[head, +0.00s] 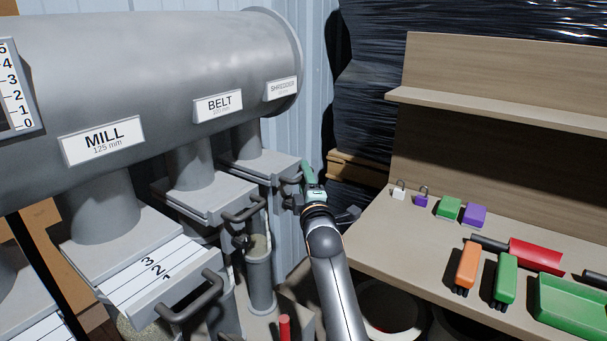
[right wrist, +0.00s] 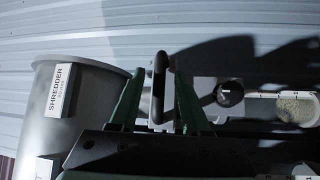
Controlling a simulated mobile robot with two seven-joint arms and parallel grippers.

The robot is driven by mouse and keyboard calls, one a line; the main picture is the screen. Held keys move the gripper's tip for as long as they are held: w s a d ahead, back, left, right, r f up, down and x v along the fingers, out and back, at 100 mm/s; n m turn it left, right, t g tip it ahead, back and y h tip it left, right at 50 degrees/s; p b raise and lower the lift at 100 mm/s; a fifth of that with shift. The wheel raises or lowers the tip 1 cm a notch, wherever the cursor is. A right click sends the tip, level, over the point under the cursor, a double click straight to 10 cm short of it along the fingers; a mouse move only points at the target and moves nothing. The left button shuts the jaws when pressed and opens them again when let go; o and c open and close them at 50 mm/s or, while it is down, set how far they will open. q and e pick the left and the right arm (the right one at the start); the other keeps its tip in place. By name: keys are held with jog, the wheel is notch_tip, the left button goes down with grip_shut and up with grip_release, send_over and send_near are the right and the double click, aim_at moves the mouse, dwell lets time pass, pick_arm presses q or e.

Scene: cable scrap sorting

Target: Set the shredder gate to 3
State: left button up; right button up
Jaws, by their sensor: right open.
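The shredder gate (head: 258,166) is a grey slide plate on the pipe below the SHREDDER label (head: 282,89), the farthest of the labelled pipes. No number on this gate can be read in the head view. My right gripper (head: 309,176) is at the gate's front end, its green fingers hiding part of the handle there. In the right wrist view, the dark bar handle (right wrist: 160,85) stands between the two spread green fingers of my right gripper (right wrist: 160,98). The SHREDDER label (right wrist: 61,89) shows to the left there. My left gripper is not in view.
The belt gate (head: 200,197) and mill gate (head: 150,270), with their handles, stand nearer on the left. A bench (head: 372,232) with brushes, scoop, padlocks and coloured blocks is on the right. A black knob (right wrist: 230,93) is right of the fingers in the wrist view.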

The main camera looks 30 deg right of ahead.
jog(key=shift+w, duration=0.15)
grip_shut()
dwell(0.4)
dwell(1.1)
